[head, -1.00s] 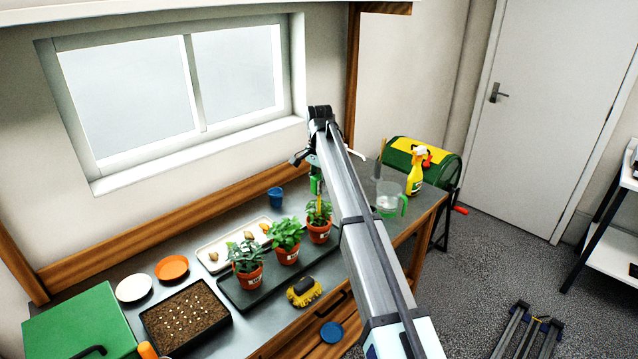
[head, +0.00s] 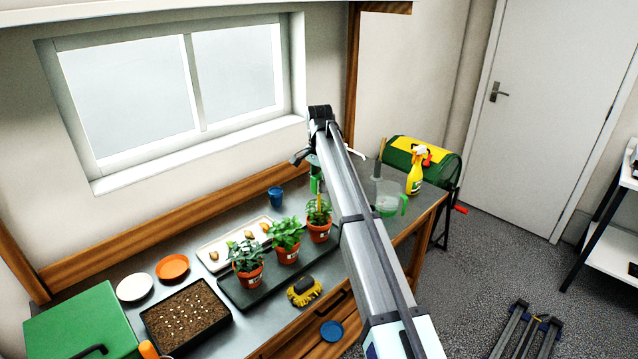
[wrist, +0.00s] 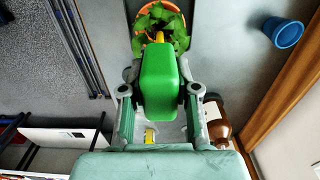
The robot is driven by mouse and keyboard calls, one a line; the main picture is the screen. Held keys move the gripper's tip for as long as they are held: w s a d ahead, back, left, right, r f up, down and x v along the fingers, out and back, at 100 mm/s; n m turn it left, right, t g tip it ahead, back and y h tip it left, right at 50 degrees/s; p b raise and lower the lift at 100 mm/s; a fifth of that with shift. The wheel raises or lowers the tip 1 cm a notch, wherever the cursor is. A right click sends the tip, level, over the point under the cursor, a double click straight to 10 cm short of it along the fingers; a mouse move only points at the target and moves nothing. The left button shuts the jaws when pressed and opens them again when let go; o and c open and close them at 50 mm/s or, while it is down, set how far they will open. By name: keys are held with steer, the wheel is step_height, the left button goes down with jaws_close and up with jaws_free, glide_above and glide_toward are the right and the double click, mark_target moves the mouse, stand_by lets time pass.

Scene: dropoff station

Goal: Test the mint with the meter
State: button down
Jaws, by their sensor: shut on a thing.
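My gripper (wrist: 160,92) is shut on a green meter (wrist: 160,75), with one finger on each side of its body. The meter's yellow probe (wrist: 159,38) points at a leafy green plant (wrist: 172,22) in an orange-brown pot. In the head view the meter (head: 315,185) is upright above the rightmost of three potted plants (head: 318,211), and the yellow probe reaches down among its leaves. Leaves hide the probe's tip, so I cannot tell whether it is in the soil. The middle plant (head: 287,233) and left plant (head: 246,256) stand beside it. The pot labels are too small to read.
The pots stand on a dark tray (head: 262,296). Behind are a pale tray (head: 212,262) with bulbs and a blue cup (head: 275,196). A clear jug (head: 388,198) and yellow spray bottle (head: 414,175) stand to the right.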

mark_target(319, 200)
steer(key=shift+f, duration=0.75)
stand_by(0.4)
steer(key=shift+f, duration=2.85)
stand_by(2.0)
stand_by(1.2)
steer(key=c, duration=0.8)
jaws_free()
steer(key=shift+o, duration=0.2)
steer(key=shift+r, duration=0.15)
